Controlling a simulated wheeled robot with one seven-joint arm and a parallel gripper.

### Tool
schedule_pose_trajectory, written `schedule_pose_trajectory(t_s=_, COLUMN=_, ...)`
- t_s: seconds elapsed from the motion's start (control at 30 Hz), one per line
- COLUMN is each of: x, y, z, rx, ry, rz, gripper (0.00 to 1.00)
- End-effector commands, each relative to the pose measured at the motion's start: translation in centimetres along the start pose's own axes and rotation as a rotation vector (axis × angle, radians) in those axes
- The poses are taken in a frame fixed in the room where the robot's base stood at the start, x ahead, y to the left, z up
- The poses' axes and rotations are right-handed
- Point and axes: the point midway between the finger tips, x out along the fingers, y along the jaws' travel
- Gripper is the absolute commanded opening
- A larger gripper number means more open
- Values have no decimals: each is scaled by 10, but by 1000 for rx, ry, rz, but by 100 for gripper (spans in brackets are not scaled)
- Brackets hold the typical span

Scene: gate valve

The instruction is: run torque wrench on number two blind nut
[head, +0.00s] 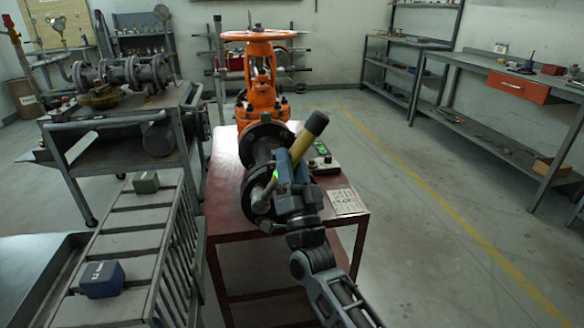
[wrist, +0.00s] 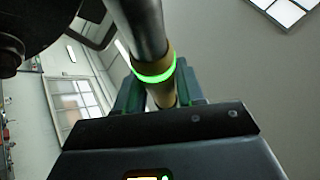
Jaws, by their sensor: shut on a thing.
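My gripper (head: 287,172) is shut on the torque wrench, which has a yellow handle (head: 316,123) pointing up and right. In the wrist view, my gripper (wrist: 158,92) closes around the wrench's shaft by a glowing green ring (wrist: 154,73). The wrench's silver head (head: 260,199) is at the face of the dark blind flange (head: 250,190). Whether it sits on a nut, and which one, I cannot tell; the nut numbers do not show. The orange gate valve (head: 262,88) with its handwheel stands behind the flange on the red table (head: 228,228).
A control box (head: 325,166) and a printed card (head: 346,201) lie on the table's right. A grey slatted rack (head: 120,243) with a blue box (head: 102,280) stands close at left. A cart (head: 125,120) with pipework is behind it. The floor (head: 430,200) to the right is clear.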

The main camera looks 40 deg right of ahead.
Motion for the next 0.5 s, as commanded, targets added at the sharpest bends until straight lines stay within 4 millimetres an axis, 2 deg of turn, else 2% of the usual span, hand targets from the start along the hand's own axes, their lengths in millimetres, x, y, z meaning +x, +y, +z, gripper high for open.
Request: schedule_pose_trajectory(t_s=0.5, x=13, y=7, z=6, rx=0, ry=7, rz=-2, gripper=0)
